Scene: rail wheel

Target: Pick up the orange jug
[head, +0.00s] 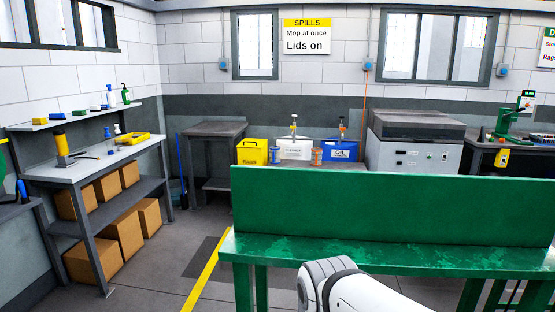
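I cannot make out a clear orange jug. Two small containers with orange on them stand among the boxes at the back: one (273,155) between the yellow box and the white box, the other (316,156) between the white box and the blue box. They are too small to tell whether either is a jug. A white link of my arm shows at the bottom, in front of the green bench. My gripper is out of view, so its state is hidden.
A green bench with a tall back panel (390,208) stands close in front. Behind it are a yellow box (252,152), a white box (294,149), a blue box (340,150) and a grey machine (414,143). A workbench (95,165) stands left. Floor between is clear.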

